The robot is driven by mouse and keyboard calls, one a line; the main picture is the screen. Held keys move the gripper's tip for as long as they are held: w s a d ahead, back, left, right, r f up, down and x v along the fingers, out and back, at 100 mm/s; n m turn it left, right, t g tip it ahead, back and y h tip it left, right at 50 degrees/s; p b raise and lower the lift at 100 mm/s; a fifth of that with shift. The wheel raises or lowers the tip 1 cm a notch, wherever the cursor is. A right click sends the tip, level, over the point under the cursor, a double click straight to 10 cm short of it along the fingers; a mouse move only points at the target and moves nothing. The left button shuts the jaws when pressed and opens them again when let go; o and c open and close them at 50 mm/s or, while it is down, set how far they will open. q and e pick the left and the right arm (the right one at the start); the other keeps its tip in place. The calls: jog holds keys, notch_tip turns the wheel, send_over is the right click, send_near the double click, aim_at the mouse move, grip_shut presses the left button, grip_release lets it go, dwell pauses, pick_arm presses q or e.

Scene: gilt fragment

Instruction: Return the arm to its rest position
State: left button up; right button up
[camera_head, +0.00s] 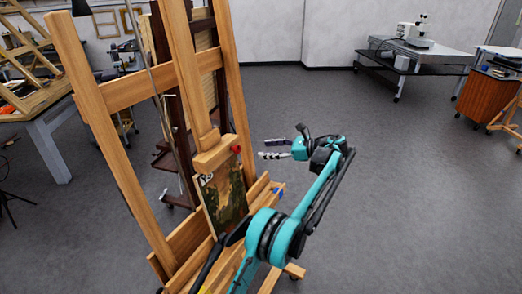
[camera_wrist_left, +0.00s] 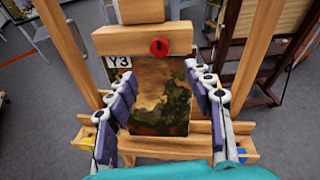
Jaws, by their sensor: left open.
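My left gripper (camera_head: 267,148) is to the right of the easel in the head view, at the end of my teal arm. Its two fingers are apart and nothing is held between them. In the left wrist view the open fingers (camera_wrist_left: 158,73) frame a small dark painting (camera_wrist_left: 158,95), which stands on the easel beyond them. My right gripper is not in view.
The wooden easel (camera_head: 95,95) fills the left of the head view. Its top clamp (camera_head: 217,154) has a red knob (camera_head: 236,149). A worktable (camera_head: 45,135) stands at left, a dark bench with a microscope (camera_head: 415,40) at back right.

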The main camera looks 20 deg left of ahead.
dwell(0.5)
pick_arm(q)
jog(key=s+d+f+n+t+h+b, duration=0.2)
jog(key=s+f+n+h+b, duration=0.1)
jog(key=s, duration=0.5)
jog(key=s+d+f+n+t+h+b, duration=0.1)
jog(key=s+d+f+n+h+b, duration=0.15)
jog(key=s, duration=0.45)
jog(key=s+d+f+n+t+h+b, duration=0.1)
jog(key=s+f+n+t+h+b, duration=0.2)
jog(key=s, duration=0.5)
jog(key=s+d+f+n+t+h+b, duration=0.1)
jog(key=s+d+f+n+h+b, duration=0.1)
jog(key=s+d+f, duration=0.3)
jog(key=s+d+f+n+t+h+b, duration=0.1)
jog(key=s+d+f+n+h+b, duration=0.2)
jog(key=s+f, duration=0.7)
jog(key=shift+s+d+n+h, duration=0.65)
jog(key=shift+s+d+n, duration=0.25)
jog(key=shift+n, duration=0.35)
